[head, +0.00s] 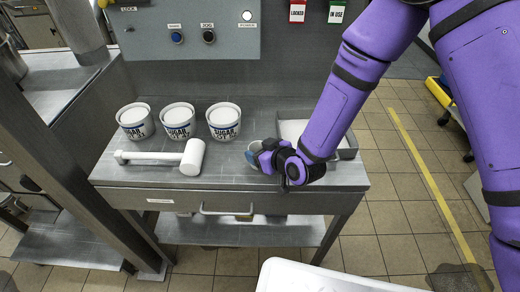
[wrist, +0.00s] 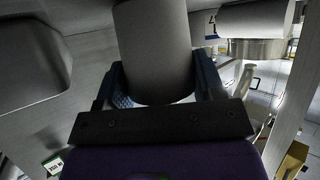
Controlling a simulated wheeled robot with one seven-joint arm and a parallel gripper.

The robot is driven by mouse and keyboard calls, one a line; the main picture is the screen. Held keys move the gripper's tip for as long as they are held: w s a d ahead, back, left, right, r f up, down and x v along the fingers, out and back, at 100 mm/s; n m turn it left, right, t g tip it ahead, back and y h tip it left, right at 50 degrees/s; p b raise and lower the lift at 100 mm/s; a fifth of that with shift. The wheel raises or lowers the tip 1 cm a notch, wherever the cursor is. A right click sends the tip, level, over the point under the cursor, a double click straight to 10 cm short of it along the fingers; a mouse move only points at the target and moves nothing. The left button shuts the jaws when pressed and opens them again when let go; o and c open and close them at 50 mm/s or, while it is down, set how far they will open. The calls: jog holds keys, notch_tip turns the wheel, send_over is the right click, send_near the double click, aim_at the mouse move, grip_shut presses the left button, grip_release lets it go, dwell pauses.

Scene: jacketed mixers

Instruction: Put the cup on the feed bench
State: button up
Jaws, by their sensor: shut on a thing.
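A plain grey cup (wrist: 155,45) stands between the two fingers of my gripper (wrist: 160,82) in the wrist view, and the gripper is shut on it. In the head view my gripper (head: 257,152) is at the right part of the grey metal bench (head: 225,174), left of the grey tray. Only a small part of the cup shows there, mostly hidden by my gripper. I cannot tell whether the cup touches the bench top. No readable label marks this bench as the feed bench.
Several white sugar tubs (head: 179,121) stand in a row along the back of the bench. A white mallet (head: 165,157) lies in front of them. A grey tray (head: 347,147) is at the right end. A control panel (head: 191,29) is behind. The bench front right of the mallet is bare.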

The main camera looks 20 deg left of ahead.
jog(key=shift+f, duration=0.15)
jog(key=o, duration=0.7)
jog(key=shift+o, duration=0.2)
jog(key=shift+r, duration=0.25)
jog(key=v, duration=1.2)
